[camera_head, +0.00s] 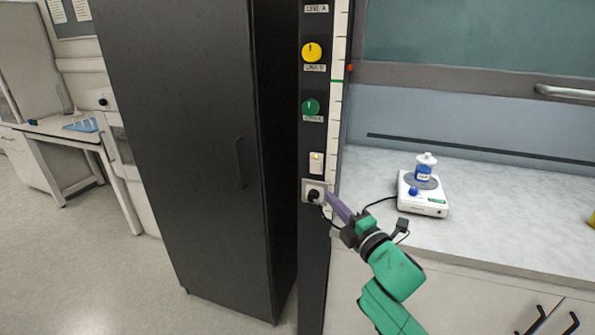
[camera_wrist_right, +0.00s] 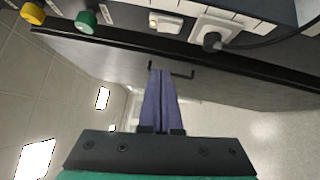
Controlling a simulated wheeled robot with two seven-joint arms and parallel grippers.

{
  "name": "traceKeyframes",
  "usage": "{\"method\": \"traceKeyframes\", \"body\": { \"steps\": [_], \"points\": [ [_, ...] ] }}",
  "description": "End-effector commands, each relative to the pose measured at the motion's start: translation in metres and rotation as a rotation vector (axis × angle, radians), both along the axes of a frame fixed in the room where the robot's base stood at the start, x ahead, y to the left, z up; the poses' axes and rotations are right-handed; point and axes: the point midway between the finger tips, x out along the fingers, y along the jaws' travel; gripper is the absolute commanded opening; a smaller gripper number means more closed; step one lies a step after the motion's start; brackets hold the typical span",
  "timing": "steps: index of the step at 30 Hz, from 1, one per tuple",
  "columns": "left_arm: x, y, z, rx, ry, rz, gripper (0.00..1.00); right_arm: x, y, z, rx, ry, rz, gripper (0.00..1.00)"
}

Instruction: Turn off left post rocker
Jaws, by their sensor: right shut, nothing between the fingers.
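The left post rocker (camera_head: 316,162) is a small whitish switch on the dark post, below the green knob and just above the socket. In the right wrist view the rocker (camera_wrist_right: 166,22) shows at the top, between the green knob and the socket. My right gripper (camera_head: 330,198) is beside the socket, a little below and to the right of the rocker in the head view. In the wrist view its purple fingers (camera_wrist_right: 160,72) are together and empty, with their tips apart from the rocker. My left gripper is not in view.
A socket (camera_head: 314,191) with a black plug and cord sits under the rocker. A yellow knob (camera_head: 312,52) and a green knob (camera_head: 311,107) are above it. A dark cabinet (camera_head: 190,130) stands left. A stirrer (camera_head: 423,195) with a bottle sits on the bench.

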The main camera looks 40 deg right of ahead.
Motion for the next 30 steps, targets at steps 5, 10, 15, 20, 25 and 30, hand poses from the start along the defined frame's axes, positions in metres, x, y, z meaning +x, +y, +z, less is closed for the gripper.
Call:
{"method": "traceKeyframes", "body": {
  "steps": [5, 10, 15, 20, 25, 30],
  "points": [
    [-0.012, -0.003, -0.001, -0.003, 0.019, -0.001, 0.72, 0.001, 0.0, 0.0, 0.003, 0.001, 0.0, 0.0],
    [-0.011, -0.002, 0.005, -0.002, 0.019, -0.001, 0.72, 0.016, -0.003, 0.003, 0.005, -0.001, 0.0, 0.0],
    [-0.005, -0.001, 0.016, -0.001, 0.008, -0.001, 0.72, 0.05, -0.009, 0.008, 0.006, -0.002, 0.0, 0.0],
    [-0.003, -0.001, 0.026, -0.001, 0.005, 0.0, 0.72, 0.085, -0.016, 0.011, 0.008, -0.002, -0.001, 0.0],
    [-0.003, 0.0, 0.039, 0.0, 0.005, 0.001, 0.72, 0.11, -0.034, 0.014, 0.005, 0.003, -0.002, 0.0],
    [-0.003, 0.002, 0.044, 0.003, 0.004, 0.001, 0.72, 0.12, -0.048, 0.014, 0.005, 0.002, 0.0, 0.0]
  ]
}}
